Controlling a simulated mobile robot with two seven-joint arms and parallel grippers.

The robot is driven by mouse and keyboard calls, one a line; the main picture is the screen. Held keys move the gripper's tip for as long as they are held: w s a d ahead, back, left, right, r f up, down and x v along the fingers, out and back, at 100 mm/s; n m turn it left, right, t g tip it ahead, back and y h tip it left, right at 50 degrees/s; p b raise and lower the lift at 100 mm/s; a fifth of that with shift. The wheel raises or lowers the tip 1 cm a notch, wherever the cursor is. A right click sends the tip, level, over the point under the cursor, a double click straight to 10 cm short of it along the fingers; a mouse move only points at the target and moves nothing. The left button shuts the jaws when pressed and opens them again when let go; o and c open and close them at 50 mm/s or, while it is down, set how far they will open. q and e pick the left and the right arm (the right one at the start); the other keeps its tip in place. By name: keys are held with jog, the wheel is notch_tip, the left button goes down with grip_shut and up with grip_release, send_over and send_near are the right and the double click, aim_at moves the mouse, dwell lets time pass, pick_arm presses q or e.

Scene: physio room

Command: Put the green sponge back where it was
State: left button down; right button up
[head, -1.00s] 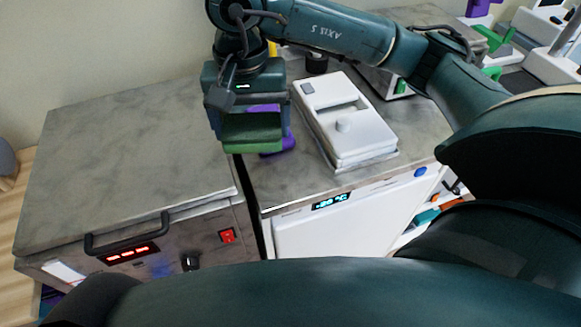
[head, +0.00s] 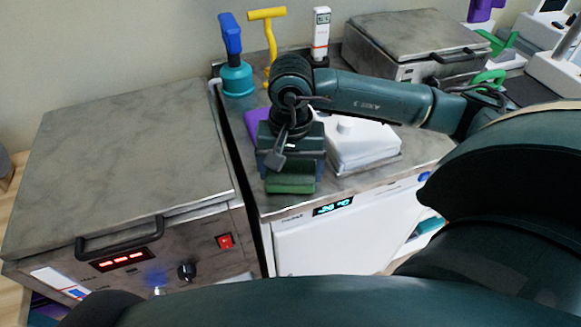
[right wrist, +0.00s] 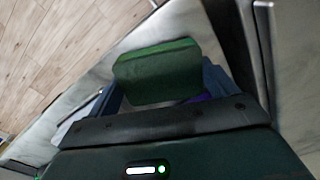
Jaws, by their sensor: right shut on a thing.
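The green sponge (head: 291,184) is between the fingers of my right gripper (head: 291,170), which points down over the front left part of the white freezer's grey top. In the right wrist view, the sponge (right wrist: 158,70) sits between the blue fingers of the right gripper (right wrist: 157,88). I cannot tell whether the sponge touches the top. A purple object (head: 256,120) lies on the top behind the gripper, partly hidden by it. My left gripper is not in view.
A white lidded box (head: 362,146) stands just right of the gripper. A teal bottle with a blue top (head: 236,78), a yellow T-shaped tool (head: 268,35) and a white meter (head: 321,35) stand behind. A grey-lidded unit (head: 120,160) is left, across a narrow gap.

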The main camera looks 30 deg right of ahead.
aim_at(290, 171)
jog(key=shift+f, duration=0.4)
jog(key=o, duration=0.7)
jog(key=shift+r, duration=0.1)
jog(key=shift+r, duration=0.25)
notch_tip(290, 171, up, 12)
jog(key=shift+f+b, duration=0.1)
jog(key=shift+b, duration=0.2)
